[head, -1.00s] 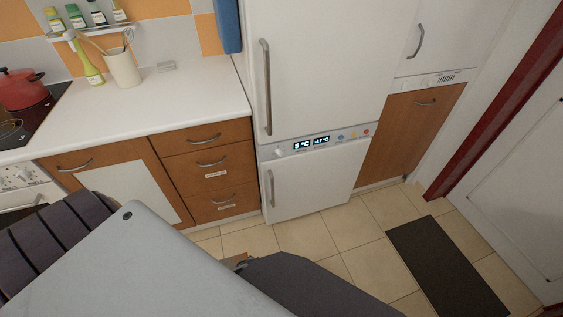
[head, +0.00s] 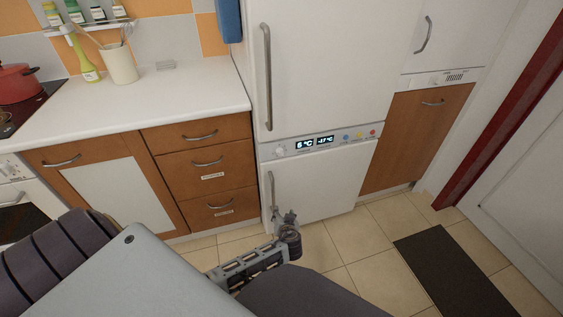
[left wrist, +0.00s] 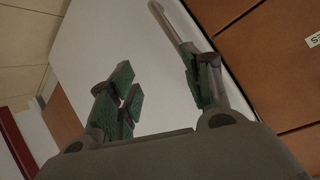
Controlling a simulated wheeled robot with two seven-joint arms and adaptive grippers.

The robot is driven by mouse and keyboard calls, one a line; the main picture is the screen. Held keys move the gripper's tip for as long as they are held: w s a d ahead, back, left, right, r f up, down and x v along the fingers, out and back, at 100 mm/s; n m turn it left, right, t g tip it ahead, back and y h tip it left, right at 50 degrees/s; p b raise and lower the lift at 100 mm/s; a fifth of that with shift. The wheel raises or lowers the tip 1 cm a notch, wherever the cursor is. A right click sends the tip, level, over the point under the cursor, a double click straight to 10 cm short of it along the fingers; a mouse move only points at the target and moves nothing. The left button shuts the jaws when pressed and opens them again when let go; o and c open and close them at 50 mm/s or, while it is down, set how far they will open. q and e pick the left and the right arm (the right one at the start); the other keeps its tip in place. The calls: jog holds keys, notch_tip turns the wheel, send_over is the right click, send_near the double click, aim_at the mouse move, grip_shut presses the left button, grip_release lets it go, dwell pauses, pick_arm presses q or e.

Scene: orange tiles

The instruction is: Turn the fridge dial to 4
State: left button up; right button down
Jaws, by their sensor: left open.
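The white fridge (head: 318,70) stands in the middle of the head view. Its control strip (head: 330,142) lies between the upper and lower doors. A small pale dial (head: 280,152) sits at the strip's left end. Next to it, the left display (head: 305,144) seems to read 6 °C, and the right display (head: 325,140) seems to read -17 °C. My left gripper (head: 286,218) is open and empty in front of the lower door, below the dial and apart from it. Its green-padded fingers are spread in the left wrist view (left wrist: 163,92). My right gripper is not in view.
The lower door's handle (head: 271,188) is close to my left gripper. Wooden drawers (head: 208,170) and a white counter (head: 140,98) stand left of the fridge. A dark mat (head: 455,275) lies on the tiled floor at right.

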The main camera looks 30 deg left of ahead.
pick_arm(q)
jog(key=w+d+r+n+t+y+b, duration=0.1)
jog(key=w+r+n+t+y+b, duration=0.2)
jog(key=r, duration=0.9)
jog(key=n+y+b, duration=0.3)
jog(key=n+b, duration=0.1)
jog(key=n, duration=0.2)
send_near(281, 155)
jog(key=v, duration=0.4)
jog(key=shift+s, duration=0.25)
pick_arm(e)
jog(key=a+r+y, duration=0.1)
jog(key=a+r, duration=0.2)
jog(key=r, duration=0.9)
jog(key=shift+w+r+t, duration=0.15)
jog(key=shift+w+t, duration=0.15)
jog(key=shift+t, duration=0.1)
pick_arm(q)
jog(key=shift+w+a, duration=0.1)
jog(key=shift+a, duration=0.05)
